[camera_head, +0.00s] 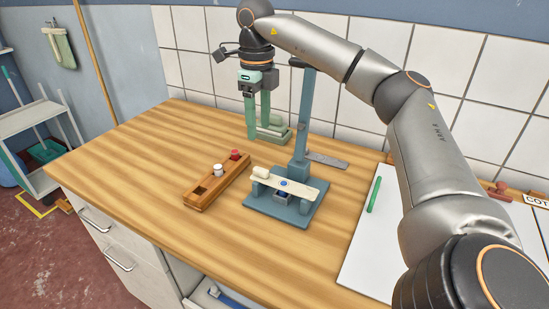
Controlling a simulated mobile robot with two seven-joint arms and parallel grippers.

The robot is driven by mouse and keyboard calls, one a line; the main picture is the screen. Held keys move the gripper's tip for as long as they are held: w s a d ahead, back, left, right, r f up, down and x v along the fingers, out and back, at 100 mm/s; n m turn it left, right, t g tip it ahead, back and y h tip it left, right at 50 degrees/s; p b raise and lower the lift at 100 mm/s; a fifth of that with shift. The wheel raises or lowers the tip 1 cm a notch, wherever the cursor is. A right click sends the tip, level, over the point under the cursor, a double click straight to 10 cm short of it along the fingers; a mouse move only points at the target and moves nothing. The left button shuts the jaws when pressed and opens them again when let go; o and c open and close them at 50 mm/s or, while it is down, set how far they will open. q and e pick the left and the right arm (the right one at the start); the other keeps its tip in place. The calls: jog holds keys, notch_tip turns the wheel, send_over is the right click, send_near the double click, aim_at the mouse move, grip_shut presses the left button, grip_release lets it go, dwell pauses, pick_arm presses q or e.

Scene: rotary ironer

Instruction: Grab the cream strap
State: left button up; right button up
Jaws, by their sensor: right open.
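The cream strap (299,185) lies as a flat strip across the low front supports of a blue-grey stand (308,212) on the wooden worktop. A small blue dot sits near its middle, and its left end looks thicker and rounded. My right gripper (259,128) hangs behind and to the left of the strap, clear of it. Its green fingers point down, apart, with nothing seen between them. The stand's upright post (303,115) rises to the right of this gripper. My left gripper is not in view.
A wooden block (203,200) with a white and a red peg stands left of the stand. Pale green pieces (274,129) lie behind the gripper. A grey plate (328,160) lies behind the stand. A green pen (374,194) rests on white board at right. The left worktop is clear.

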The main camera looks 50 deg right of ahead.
send_over(259, 168)
jog(key=f, duration=0.6)
jog(key=shift+s+d, duration=0.15)
jog(key=shift+d, duration=0.05)
jog(key=shift+a+f, duration=0.15)
jog(key=shift+f, duration=1.4)
jog(key=shift+a+f, duration=0.1)
jog(key=shift+f, duration=1.45)
grip_shut()
